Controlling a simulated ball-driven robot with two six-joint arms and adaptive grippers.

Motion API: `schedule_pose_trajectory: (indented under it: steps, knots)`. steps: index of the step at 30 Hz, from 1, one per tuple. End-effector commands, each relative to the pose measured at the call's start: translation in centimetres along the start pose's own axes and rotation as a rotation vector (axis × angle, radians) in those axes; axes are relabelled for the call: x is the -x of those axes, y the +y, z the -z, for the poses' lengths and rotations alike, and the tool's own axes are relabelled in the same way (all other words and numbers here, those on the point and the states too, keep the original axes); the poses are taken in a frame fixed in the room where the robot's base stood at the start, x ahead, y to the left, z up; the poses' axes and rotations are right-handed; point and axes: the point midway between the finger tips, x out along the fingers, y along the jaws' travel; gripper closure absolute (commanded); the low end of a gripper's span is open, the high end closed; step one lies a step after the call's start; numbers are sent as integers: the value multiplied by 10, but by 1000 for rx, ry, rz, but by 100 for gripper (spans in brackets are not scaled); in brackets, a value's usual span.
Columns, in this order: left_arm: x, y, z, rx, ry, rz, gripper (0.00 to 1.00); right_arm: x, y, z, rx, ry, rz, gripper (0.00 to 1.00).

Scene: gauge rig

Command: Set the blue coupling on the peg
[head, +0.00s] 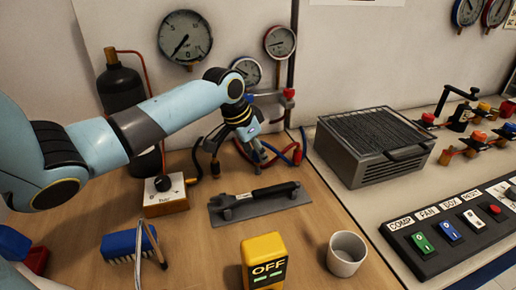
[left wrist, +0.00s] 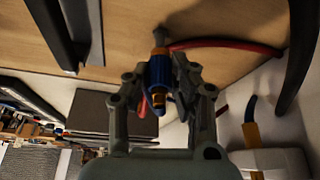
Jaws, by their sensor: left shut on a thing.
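The blue coupling (left wrist: 157,70) shows in the left wrist view as a blue sleeve with brass-coloured ends. My left gripper (left wrist: 159,78) is shut on it, one finger on each side. A short grey post (left wrist: 159,38), which may be the peg, lines up with the coupling's far end. I cannot tell whether they touch or whether the coupling is around it. In the head view my left gripper (head: 238,158) points down over the back of the wooden bench, and the coupling is hard to make out there. My right gripper is not in view.
Red and blue hoses (head: 296,154) lie beside the gripper. A wrench (head: 268,190) rests on a grey holder in front. A valve box (head: 165,194) stands to the left. A yellow OFF block (head: 263,258), a white cup (head: 346,255) and a blue brush (head: 122,243) stand nearer.

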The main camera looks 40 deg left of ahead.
Motion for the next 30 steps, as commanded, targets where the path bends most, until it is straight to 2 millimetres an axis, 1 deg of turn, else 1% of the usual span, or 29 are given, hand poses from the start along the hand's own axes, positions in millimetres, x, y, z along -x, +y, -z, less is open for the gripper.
schedule_pose_trajectory:
  steps: [14,24,30]
  knots:
    - [-1,0,0,0,1,0,100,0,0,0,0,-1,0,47]
    - [0,1,0,0,1,-1,100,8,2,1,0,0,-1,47]
    - [-1,1,0,0,1,-1,100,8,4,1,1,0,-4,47]
